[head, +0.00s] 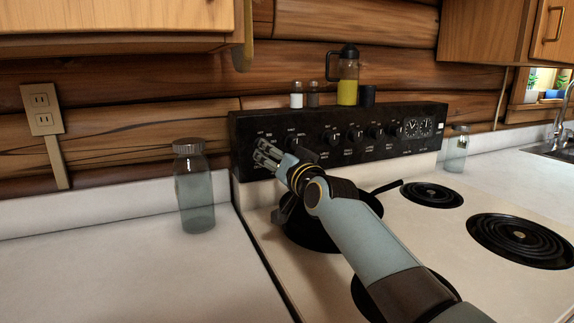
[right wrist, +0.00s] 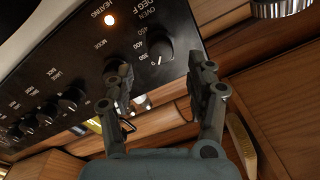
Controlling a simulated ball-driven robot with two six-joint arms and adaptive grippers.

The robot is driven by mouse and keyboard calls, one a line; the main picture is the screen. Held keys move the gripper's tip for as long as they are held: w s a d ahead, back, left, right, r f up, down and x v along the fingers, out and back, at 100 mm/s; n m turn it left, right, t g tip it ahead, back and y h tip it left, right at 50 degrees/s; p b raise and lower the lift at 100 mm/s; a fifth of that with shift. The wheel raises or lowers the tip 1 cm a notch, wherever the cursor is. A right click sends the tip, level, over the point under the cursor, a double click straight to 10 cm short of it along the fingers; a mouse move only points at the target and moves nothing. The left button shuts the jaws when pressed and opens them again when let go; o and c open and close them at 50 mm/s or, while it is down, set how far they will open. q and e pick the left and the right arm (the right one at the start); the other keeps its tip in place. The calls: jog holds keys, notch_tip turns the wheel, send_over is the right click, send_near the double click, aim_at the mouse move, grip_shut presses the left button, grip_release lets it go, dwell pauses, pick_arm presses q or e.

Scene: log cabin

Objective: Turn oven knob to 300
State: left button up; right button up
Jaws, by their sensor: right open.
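The oven knob (right wrist: 159,50) is a round black dial under the "OVEN DEG F" label in the right wrist view. Printed temperature numbers stand beside it; a pale pointer mark shows near its lower edge, but the exact setting is hard to read. My right gripper (right wrist: 160,75) is open and empty, with its two fingers on either side of the knob in the picture; contact is not clear. In the head view the right gripper (head: 267,154) is at the left end of the black control panel (head: 310,118) and hides the oven knob. My left gripper is not in view.
The mode knob (right wrist: 116,70) is partly behind one finger; an orange heating light (right wrist: 109,20) glows. A pan (head: 310,232) sits on the stove under my right arm. A glass jar (head: 194,190) stands on the left counter. A yellow-filled pitcher (head: 347,85) and shakers stand above the panel.

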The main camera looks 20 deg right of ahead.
jog(key=s, duration=0.7)
jog(key=shift+d, duration=0.25)
